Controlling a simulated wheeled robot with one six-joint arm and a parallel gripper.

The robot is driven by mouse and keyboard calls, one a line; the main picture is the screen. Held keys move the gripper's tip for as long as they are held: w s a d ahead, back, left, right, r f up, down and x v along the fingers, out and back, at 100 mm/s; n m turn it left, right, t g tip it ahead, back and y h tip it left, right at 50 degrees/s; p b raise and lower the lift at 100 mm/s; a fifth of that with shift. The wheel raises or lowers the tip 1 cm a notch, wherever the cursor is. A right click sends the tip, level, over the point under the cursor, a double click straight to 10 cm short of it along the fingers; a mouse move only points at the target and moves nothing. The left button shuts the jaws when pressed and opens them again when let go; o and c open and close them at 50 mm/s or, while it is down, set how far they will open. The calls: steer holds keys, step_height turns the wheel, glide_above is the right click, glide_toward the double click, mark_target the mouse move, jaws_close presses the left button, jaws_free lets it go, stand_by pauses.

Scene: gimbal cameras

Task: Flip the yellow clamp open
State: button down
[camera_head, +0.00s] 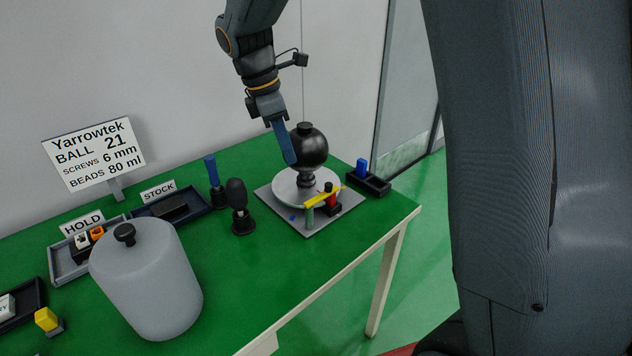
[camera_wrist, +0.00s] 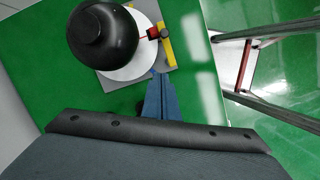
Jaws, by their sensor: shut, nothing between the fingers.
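The yellow clamp (camera_head: 323,197) is a bar on a post at the front of a grey plate (camera_head: 307,228). A red part with a black knob (camera_head: 330,187) stands beside it. In the wrist view the yellow clamp (camera_wrist: 166,42) lies right of the black ball (camera_wrist: 102,37). The ball (camera_head: 308,148) sits on a white round disc (camera_head: 290,193) on the plate. My gripper (camera_head: 290,160) is shut and empty, its blue fingers pointing down at the ball's left side in the head view. In the wrist view my gripper (camera_wrist: 156,80) ends near the plate's edge.
A large grey lidded canister (camera_head: 147,285) and labelled trays occupy the table's left. The green table's front right is clear.

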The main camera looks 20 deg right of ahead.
steer(key=d+f+p, duration=0.3)
steer(key=d+f, duration=0.3)
steer(key=f, duration=0.3)
steer(key=shift+s+d+f, duration=0.15)
steer(key=shift+d+f, duration=0.05)
steer(key=shift+d, duration=0.05)
